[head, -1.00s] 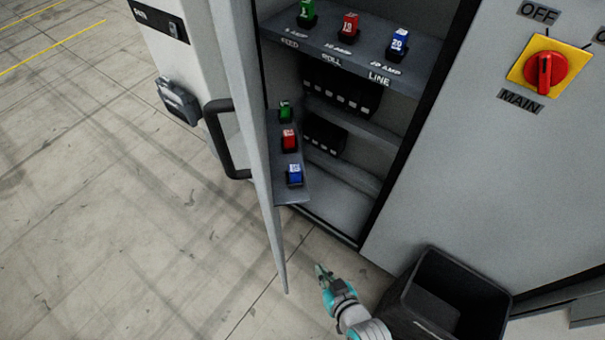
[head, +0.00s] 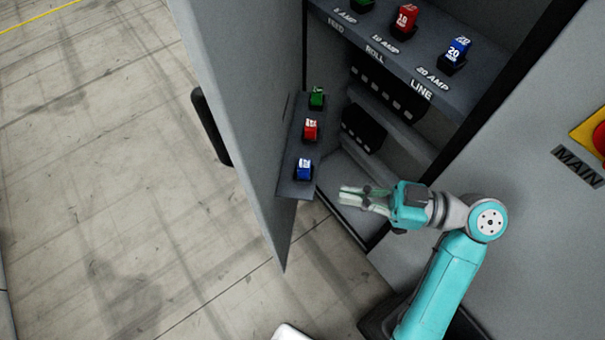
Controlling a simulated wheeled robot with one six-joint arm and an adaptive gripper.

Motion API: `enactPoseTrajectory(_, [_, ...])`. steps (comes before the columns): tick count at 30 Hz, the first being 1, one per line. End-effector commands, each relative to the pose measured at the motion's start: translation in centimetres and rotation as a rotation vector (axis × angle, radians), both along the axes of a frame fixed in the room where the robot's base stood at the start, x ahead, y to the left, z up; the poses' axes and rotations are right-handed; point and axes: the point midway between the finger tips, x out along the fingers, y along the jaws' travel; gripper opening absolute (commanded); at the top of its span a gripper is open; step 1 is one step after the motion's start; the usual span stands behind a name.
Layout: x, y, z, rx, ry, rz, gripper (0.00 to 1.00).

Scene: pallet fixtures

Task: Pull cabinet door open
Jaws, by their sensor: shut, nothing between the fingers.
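The grey cabinet door (head: 245,130) stands open, swung out to the left, with its inner face toward the cabinet opening. Its black bar handle (head: 212,127) is on the outer side, partly hidden behind the door. A small shelf (head: 292,187) at the inner face holds green (head: 316,98), red (head: 311,130) and blue (head: 304,169) blocks. My gripper (head: 348,198) is shut and empty, pointing left at the opening, to the right of the door's inner face. It appears apart from the door, though the depth gap is hard to judge.
Inside the cabinet, an upper shelf (head: 400,62) carries green, red and blue fuses with labels. Black blocks sit below it. A red and yellow main switch (head: 597,135) is on the right panel. A dark bin (head: 380,322) is partly hidden by my arm. Floor at left is clear.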

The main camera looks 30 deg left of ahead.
Motion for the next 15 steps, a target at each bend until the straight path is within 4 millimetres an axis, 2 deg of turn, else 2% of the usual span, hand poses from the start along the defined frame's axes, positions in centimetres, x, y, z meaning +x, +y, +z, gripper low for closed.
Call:
enactPoseTrajectory(3, [-0.4, -0.4, 0.9, 0.023, -0.040, 0.049, 0.00])
enactPoseTrajectory(7, [-0.9, 0.3, 1.0, 0.027, -0.045, 0.058, 0.00])
enactPoseTrajectory(15, [-2.7, 4.6, 1.0, 0.026, -0.042, 0.057, 0.00])
